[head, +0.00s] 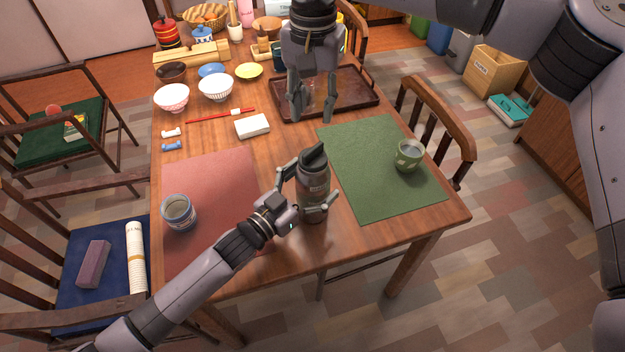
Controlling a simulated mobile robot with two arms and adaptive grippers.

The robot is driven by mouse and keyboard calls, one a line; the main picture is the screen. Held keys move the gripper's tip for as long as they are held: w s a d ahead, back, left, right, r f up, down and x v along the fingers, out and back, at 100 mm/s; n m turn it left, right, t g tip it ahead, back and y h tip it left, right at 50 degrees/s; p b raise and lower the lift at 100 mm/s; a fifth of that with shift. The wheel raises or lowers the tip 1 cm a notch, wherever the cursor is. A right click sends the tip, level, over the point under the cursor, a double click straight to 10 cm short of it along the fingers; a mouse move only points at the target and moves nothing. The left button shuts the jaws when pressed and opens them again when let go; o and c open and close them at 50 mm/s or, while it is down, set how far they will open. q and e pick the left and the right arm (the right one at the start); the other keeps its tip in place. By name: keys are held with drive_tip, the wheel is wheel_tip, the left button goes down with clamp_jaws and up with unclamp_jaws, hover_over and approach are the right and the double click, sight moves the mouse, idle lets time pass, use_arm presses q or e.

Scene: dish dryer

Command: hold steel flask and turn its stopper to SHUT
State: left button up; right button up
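My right gripper (313,110) points down from above, open and empty, beyond the flask and apart from the stopper, in front of the brown tray.
A grey cup (178,212) stands on the red mat (215,185); a green cup (408,156) stands on the green mat (375,190). Chairs border the table.

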sight(313, 148)
use_arm(q)
drive_tip(key=c, duration=2)
drive_tip(key=shift+o, duration=0.2)
use_arm(e)
drive_tip(key=shift+a+r+m, duration=0.1)
drive_tip(key=shift+r+m, duration=0.3)
drive_tip(key=shift+m, duration=0.5)
drive_tip(key=shift+c, duration=0.5)
wheel_tip(313, 148, down, 11)
drive_tip(key=m, duration=0.2)
drive_tip(key=shift+r+m, duration=0.15)
drive_tip(key=shift+m, duration=0.25)
drive_tip(key=shift+c, duration=0.3)
clamp_jaws()
